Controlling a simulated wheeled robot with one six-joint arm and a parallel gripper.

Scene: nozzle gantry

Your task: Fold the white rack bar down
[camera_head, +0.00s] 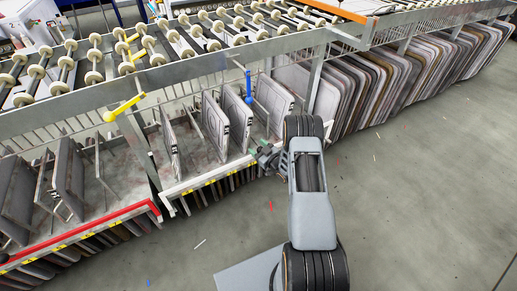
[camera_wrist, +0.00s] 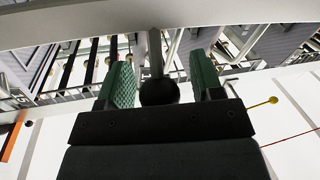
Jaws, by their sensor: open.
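The white rack bar (camera_head: 212,174) runs along the front edge of the middle rack, with yellow labels below it. My gripper (camera_head: 266,157) is near the right end of this bar, at the front of the rack. In the wrist view my gripper (camera_wrist: 160,62) is open, with green pads on both fingers. A dark round knob (camera_wrist: 159,93) on a pale stem shows between the fingers; I cannot tell whether they touch it. A broad pale bar (camera_wrist: 100,26) crosses the top of that view; I cannot tell whether it is the rack bar.
Upright grey panels (camera_head: 215,125) stand in the rack behind the bar. A red bar (camera_head: 100,227) edges the left rack. A yellow lever (camera_head: 122,108) and a blue lever (camera_head: 248,88) stick out above. Many panels (camera_head: 400,75) stand at right. The grey floor (camera_head: 420,190) is mostly clear.

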